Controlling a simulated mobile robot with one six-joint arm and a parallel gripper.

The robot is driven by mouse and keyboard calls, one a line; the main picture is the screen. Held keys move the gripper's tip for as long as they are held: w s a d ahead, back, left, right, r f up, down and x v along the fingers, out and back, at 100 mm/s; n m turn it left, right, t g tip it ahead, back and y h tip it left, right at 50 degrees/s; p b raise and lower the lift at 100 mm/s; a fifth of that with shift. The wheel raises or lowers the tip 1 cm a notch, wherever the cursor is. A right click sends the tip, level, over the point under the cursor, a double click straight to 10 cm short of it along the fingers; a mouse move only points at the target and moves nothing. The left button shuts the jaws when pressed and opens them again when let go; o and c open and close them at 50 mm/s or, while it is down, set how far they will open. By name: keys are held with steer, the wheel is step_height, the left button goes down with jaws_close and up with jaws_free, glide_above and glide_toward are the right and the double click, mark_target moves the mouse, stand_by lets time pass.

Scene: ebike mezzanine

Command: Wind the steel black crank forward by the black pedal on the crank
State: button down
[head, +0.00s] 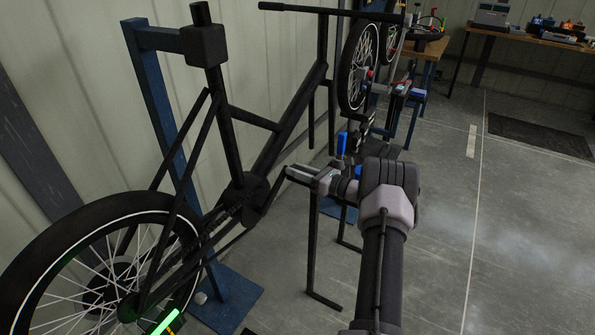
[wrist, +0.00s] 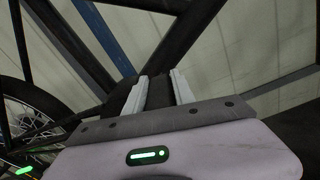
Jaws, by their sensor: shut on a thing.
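A black bike frame (head: 275,140) hangs on a blue stand (head: 165,90) by the wall. The black crank (head: 276,188) rises from the dark hub and chainring area (head: 248,196) toward my gripper (head: 300,172). My gripper reaches in from the right, its pale fingers at the crank's outer end. In the wrist view my gripper (wrist: 161,88) has its two fingers on either side of the black pedal (wrist: 158,94), shut on it. In the head view the pedal is mostly hidden by the fingers.
The rear wheel (head: 100,260) stands at lower left. The stand's blue foot (head: 228,300) lies on the floor. More bikes and workbenches (head: 480,32) are behind. The floor at right is open.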

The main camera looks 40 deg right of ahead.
steer(key=c, duration=1)
jaws_free()
steer(key=shift+a, duration=0.25)
steer(key=shift+o, duration=0.2)
steer(key=shift+d, duration=0.1)
